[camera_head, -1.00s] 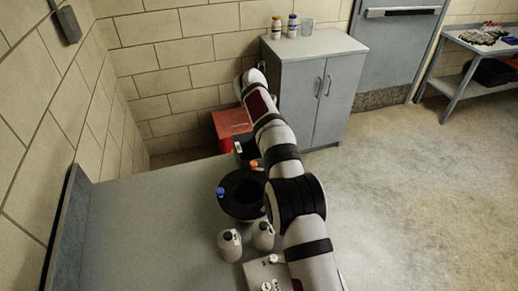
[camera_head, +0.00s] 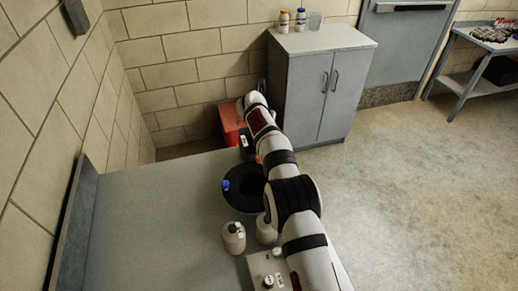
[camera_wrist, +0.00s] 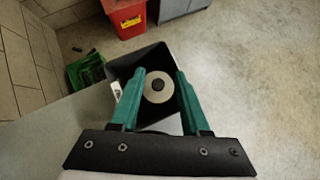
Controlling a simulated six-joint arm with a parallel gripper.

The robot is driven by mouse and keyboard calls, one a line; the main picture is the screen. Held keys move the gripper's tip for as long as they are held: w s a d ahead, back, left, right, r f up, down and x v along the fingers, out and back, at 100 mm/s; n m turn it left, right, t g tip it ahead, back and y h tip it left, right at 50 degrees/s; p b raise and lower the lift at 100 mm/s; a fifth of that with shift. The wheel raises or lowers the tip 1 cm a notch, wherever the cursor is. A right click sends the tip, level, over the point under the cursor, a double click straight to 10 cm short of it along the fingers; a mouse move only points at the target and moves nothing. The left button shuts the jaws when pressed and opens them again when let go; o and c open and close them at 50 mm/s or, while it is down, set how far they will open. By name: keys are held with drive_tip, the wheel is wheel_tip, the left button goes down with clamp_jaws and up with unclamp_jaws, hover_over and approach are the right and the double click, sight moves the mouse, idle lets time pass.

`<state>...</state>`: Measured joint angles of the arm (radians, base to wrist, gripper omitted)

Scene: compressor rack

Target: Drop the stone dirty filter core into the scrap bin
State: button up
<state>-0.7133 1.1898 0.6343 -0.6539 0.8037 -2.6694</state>
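In the head view the black bin (camera_head: 246,141) stands at the table's far edge, partly behind my arm. My gripper and the core are hidden there.
A red container (camera_wrist: 129,22) with a yellow label stands on the floor beyond, and a green crate (camera_wrist: 86,70) lies left. A grey cabinet (camera_head: 315,90) stands behind.

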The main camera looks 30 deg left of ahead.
drive_tip(key=shift+o, duration=0.8)
drive_tip(key=v, duration=1.5)
drive_tip(key=shift+s+d+r, duration=0.2)
drive_tip(key=shift+s, duration=0.1)
drive_tip(key=shift+d, duration=0.1)
